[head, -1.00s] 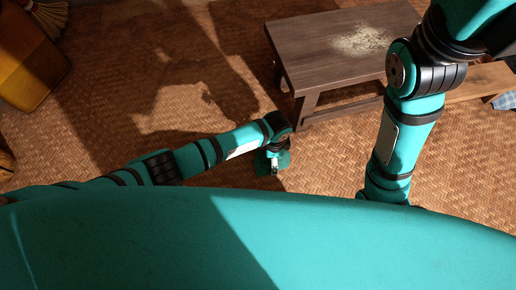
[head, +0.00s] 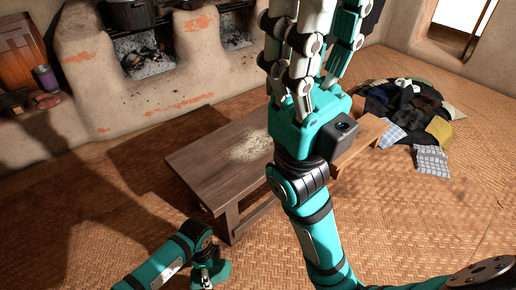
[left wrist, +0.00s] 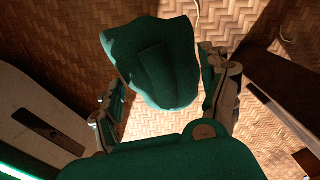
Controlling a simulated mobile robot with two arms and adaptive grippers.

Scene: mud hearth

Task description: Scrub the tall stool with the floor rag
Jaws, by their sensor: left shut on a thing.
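The tall stool (head: 205,160), a dark brown wooden stool with a pale dusty patch on its top, stands at the middle of the head view. My left gripper (head: 207,280) is low, in front of the stool's near leg and apart from it. It is shut on a dark green cloth-like thing, seemingly the floor rag (left wrist: 155,65), which hangs between its fingers in the left wrist view; it also shows in the head view (head: 222,271). My right gripper (head: 312,40) is raised, fingers up and spread, with nothing seen in it. It and its arm hide part of the stool's right side.
A lighter wooden bench (head: 362,140) stands right behind the stool. A heap of clothes (head: 410,105) lies on the woven mat floor at the right. The mud hearth (head: 150,75) with a pot (head: 130,14) runs along the back. The floor at the front right is clear.

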